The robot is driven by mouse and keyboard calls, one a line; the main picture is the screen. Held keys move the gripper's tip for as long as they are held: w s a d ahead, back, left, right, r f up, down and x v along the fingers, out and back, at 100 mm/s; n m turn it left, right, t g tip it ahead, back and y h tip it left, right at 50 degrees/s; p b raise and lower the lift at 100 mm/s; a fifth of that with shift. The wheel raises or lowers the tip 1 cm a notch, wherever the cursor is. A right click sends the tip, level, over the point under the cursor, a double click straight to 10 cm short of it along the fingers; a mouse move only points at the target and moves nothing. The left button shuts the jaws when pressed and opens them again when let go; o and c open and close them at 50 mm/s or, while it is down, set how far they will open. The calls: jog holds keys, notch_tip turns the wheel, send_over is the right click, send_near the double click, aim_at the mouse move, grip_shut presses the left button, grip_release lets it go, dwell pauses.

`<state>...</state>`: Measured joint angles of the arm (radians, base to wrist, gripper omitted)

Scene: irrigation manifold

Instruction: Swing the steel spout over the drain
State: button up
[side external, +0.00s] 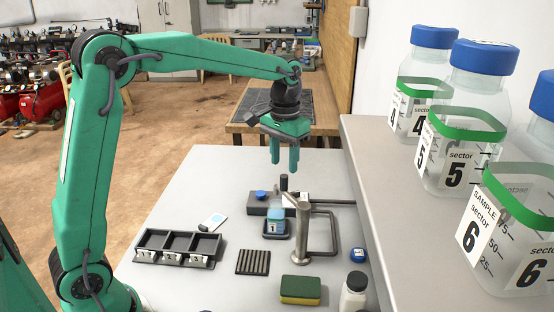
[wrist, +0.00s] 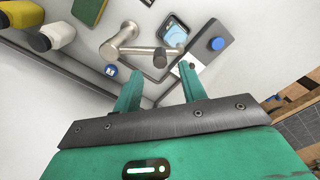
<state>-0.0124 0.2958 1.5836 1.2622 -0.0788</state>
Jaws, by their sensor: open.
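The steel spout (side external: 302,230) is an upright post with a level arm at its top. The arm reaches toward the back left and carries a dark knob (side external: 284,183). My gripper (side external: 284,166) is open and empty, fingers down, a little above the knob. A dark slotted grate (side external: 253,262), which may be the drain, lies on the bench front-left of the post. The spout arm does not point over it.
A bent pipe (side external: 334,232) is right of the post. A sponge (side external: 301,291) and three-bay rack (side external: 178,247) lie nearer.

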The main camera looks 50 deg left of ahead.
aim_at(284, 176)
jog(key=shift+f, duration=2.75)
grip_shut()
